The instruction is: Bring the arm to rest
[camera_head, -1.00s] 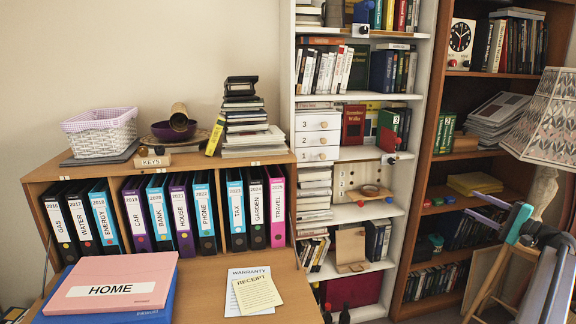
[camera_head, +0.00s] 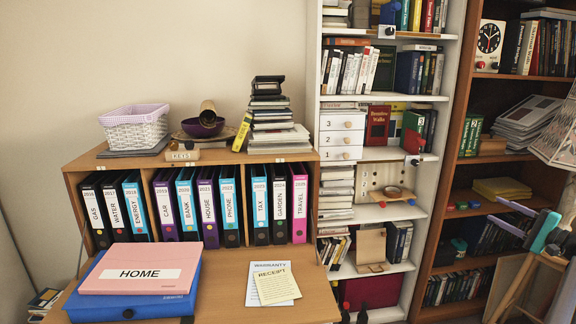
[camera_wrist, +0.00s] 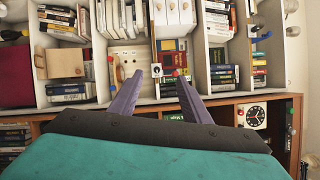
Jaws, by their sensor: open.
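My gripper (camera_head: 493,208) is at the far right of the head view, in front of the brown bookcase (camera_head: 459,110). Its two purple fingers are apart and point left, with nothing between them. A teal part of my arm is behind them, and the rest is cut off by the picture's edge. In the wrist view my gripper (camera_wrist: 160,76) shows its fingers spread, pointing towards the white bookcase (camera_wrist: 90,60). No object is in the jaws.
A wooden bureau (camera_head: 215,296) at left bears several binders, a pink HOME folder (camera_head: 140,274), a warranty sheet (camera_head: 262,276) and a receipt (camera_head: 277,284). A white basket (camera_head: 137,131) stands on top. A lampshade (camera_head: 558,128) is at the right, just above my gripper.

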